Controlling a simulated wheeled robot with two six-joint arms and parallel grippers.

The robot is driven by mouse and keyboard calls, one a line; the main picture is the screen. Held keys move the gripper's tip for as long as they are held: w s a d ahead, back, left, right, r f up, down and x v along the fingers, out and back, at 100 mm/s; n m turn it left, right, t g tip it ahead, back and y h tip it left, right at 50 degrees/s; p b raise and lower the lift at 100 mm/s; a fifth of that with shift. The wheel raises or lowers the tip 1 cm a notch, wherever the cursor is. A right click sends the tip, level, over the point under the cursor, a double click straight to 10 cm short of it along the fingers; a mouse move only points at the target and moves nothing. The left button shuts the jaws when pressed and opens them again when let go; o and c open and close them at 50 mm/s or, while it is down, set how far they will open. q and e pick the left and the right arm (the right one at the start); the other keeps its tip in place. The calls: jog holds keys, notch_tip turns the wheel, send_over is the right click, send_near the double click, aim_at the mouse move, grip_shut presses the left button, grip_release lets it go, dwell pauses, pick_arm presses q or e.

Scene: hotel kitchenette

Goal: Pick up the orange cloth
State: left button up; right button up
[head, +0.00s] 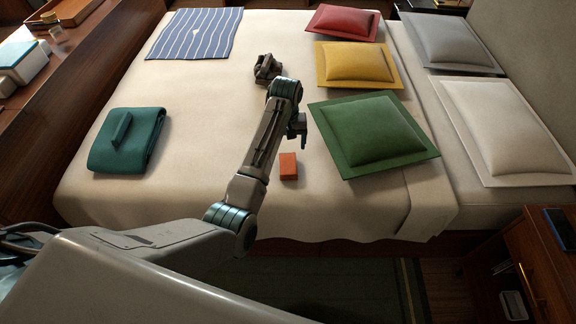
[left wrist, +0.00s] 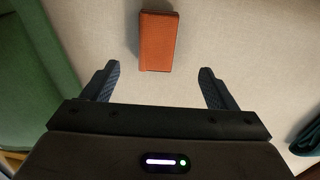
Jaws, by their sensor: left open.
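The orange cloth (head: 288,166) looks like a small, folded block lying on the cream bedspread, left of the green cushion. It also shows in the left wrist view (left wrist: 158,42) at the top middle, lying just beyond the gap between the fingertips. My left gripper (head: 303,142) points down above the bed, close to the cloth. In the left wrist view its fingers (left wrist: 159,72) are spread apart with nothing between them. I cannot tell its exact height over the bed. My right gripper is not in view.
A green cushion (head: 369,131) is right of the cloth, with yellow (head: 357,63) and red (head: 343,22) ones beyond. A folded teal cloth (head: 105,155) lies at the bed's left and a striped blue cloth (head: 195,34) at the far left. Bare bedspread (head: 205,125) lies between.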

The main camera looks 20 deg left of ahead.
aim_at(288, 163)
pick_arm(q)
jog(key=f, duration=1)
jog(key=shift+w+d+f, duration=0.2)
jog(key=shift+f, duration=0.05)
jog(key=c, duration=1.1)
